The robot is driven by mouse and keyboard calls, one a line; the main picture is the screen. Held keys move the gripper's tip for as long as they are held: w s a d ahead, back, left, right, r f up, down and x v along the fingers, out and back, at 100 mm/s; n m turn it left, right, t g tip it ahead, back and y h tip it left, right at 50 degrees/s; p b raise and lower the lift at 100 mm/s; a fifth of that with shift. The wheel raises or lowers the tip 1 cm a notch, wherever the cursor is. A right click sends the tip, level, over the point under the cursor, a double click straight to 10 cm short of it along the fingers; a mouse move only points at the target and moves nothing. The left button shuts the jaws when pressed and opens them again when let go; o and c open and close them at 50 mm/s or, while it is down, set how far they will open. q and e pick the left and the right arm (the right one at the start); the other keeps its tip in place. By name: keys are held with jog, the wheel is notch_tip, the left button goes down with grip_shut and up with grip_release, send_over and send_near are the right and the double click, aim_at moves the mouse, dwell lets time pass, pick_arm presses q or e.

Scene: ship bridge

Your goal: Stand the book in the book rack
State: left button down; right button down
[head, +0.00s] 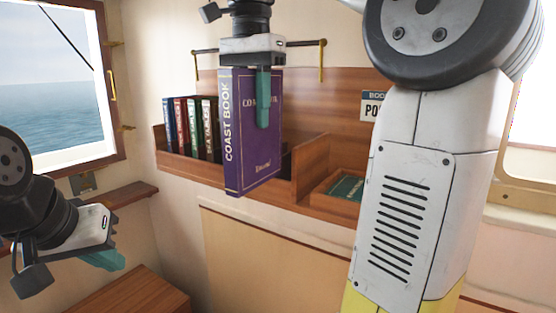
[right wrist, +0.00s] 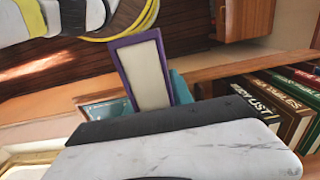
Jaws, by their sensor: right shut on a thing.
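The purple book (head: 254,150), titled "Coast Book", is upright, its spine toward the left front. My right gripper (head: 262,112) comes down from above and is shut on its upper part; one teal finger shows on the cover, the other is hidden. In the head view the book overlaps the front lip of the wooden book rack (head: 312,168); its lower edge shows below that lip. In the right wrist view the book (right wrist: 143,72) shows its pale page edge. My left gripper (head: 103,260) is low at the left, away from the rack; its finger gap cannot be made out.
Several upright books (head: 192,127) fill the rack's left part. A green book (head: 346,187) lies in the right compartment beside a divider. A rail (head: 305,44) runs above. A window (head: 62,85) and small ledge (head: 110,201) are at left. My right arm hides the right side.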

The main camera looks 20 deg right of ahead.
jog(key=w+d, duration=1.2)
jog(key=d, duration=0.2)
notch_tip(320, 180, down, 7)
jog(key=shift+w, duration=0.2)
jog(key=shift+d+f, duration=0.1)
jog(key=shift+f, duration=0.05)
jog(key=c, duration=1.4)
grip_release()
notch_tip(320, 180, up, 8)
jog(key=shift+f, duration=0.15)
